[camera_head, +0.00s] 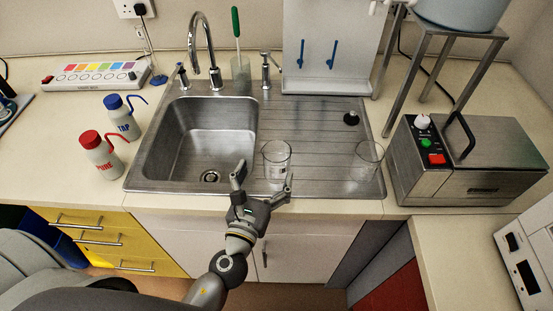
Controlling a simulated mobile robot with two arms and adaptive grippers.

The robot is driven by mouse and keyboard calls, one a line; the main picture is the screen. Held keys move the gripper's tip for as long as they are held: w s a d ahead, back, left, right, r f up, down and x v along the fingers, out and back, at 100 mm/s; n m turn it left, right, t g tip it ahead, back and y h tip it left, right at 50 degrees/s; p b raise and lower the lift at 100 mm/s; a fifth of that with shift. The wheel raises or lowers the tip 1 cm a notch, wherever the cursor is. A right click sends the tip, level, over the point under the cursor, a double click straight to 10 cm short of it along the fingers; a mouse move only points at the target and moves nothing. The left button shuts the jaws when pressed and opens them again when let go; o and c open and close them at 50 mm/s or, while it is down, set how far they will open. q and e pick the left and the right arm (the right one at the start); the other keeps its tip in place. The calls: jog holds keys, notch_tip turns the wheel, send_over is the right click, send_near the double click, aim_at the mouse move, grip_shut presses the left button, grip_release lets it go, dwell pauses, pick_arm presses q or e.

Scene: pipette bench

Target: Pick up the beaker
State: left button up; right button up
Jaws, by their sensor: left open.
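A clear glass beaker (276,160) stands upright on the sink's drainboard, just right of the basin. A second clear beaker (366,162) stands further right near the drainboard's edge. My left gripper (263,181) reaches up from the bottom, with its fingers spread apart. One finger is to the left of the nearer beaker, and the other overlaps its lower right side in the picture. I cannot tell whether that finger touches the glass. No beaker is held. My right gripper does not show.
The steel sink basin (182,150) is open on the left, with a tall tap (207,52) behind it. Two wash bottles (101,155) stand left of the sink. A metal water bath (468,160) stands to the right. A small black stopper (351,118) lies on the drainboard.

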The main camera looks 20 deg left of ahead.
aim_at(272, 168)
pick_arm(q)
jog(key=shift+w, duration=0.35)
jog(key=w, duration=0.1)
jog(key=w+p, duration=0.1)
jog(key=w, duration=0.2)
jog(key=shift+w+d+f, duration=0.3)
jog(key=shift+w+d, duration=0.05)
jog(key=shift+w+f, duration=0.1)
jog(key=shift+w, duration=0.15)
jog(key=shift+s, duration=0.1)
jog(key=shift+c, duration=0.5)
jog(key=c, duration=1)
jog(key=shift+c, duration=0.4)
